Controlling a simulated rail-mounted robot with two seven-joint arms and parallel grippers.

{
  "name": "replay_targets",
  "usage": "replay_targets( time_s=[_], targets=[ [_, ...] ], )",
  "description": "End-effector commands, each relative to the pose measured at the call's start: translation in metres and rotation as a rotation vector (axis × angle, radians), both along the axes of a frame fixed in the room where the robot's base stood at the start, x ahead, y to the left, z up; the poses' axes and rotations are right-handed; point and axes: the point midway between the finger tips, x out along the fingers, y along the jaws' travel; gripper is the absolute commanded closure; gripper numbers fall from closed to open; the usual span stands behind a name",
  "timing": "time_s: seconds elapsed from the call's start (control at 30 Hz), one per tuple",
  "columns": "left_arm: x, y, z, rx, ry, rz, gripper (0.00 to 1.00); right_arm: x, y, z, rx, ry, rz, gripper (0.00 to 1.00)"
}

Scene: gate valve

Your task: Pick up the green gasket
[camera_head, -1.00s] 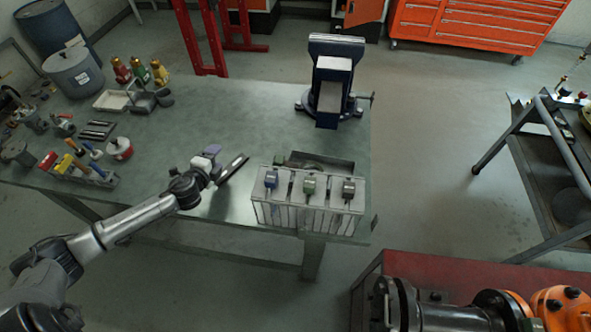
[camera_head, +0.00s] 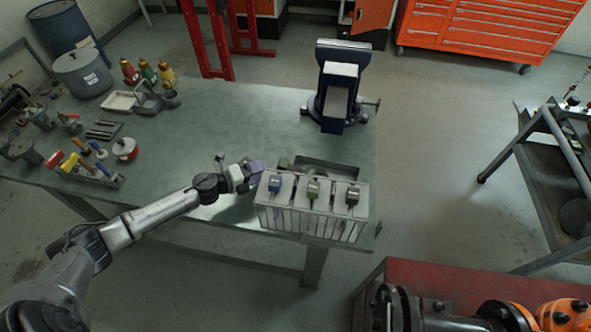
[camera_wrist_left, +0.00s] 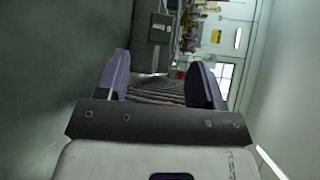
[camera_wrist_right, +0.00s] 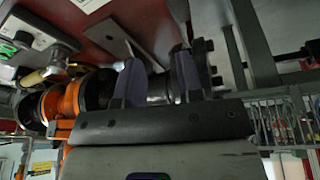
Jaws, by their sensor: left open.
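A small green piece with a dark upper part (camera_head: 313,188) sits on the middle of a pale slotted rack (camera_head: 335,199) near the bench's front right corner. I cannot see a full ring shape on it. My left gripper (camera_head: 259,170) is at the rack's left end, its purple fingers pointing right, short of the green piece. In the left wrist view its fingers (camera_wrist_left: 161,88) are apart with nothing between them. My right gripper (camera_wrist_right: 160,82) shows in the right wrist view with its fingers apart. Dark metal lies in line with the gap; I cannot tell whether it is held.
On the rack, a blue piece (camera_head: 275,184) sits left of the green one and a black piece (camera_head: 352,195) right. A dark blue vise (camera_head: 338,90) stands behind. Tools and bottles crowd the bench's left. An orange-and-black valve assembly (camera_head: 500,312) lies on a red surface at lower right.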

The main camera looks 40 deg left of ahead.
Motion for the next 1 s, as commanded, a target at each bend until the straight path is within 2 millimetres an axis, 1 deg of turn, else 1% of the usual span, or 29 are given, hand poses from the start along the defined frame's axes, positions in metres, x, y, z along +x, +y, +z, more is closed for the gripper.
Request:
replay_targets(
  time_s=[0.03, 0.13, 0.3, 0.47, 0.57, 0.8, 1.0],
  targets=[
    [0.007, -0.002, 0.000, 0.000, -0.002, 0.000, 0.38, 0.000, 0.000, -0.001, 0.000, 0.000, 0.000, 0.66],
    [0.017, -0.006, -0.004, 0.001, -0.002, 0.001, 0.38, 0.000, 0.000, -0.002, 0.000, 0.000, 0.000, 0.66],
    [0.027, -0.011, -0.006, 0.000, -0.001, 0.002, 0.38, 0.000, 0.000, -0.002, 0.001, 0.001, 0.000, 0.66],
    [0.032, -0.013, -0.007, 0.000, 0.000, 0.001, 0.38, 0.000, 0.001, -0.003, 0.002, 0.000, -0.001, 0.66],
    [0.040, -0.016, -0.009, -0.001, -0.001, 0.002, 0.38, 0.000, 0.001, -0.004, 0.004, 0.001, -0.002, 0.66],
    [0.067, -0.027, -0.015, 0.000, -0.001, 0.002, 0.38, 0.000, 0.003, -0.008, 0.009, 0.001, -0.005, 0.66],
    [0.076, -0.031, -0.017, 0.000, 0.000, 0.001, 0.38, 0.000, 0.003, -0.009, 0.009, 0.000, -0.005, 0.66]
  ],
)
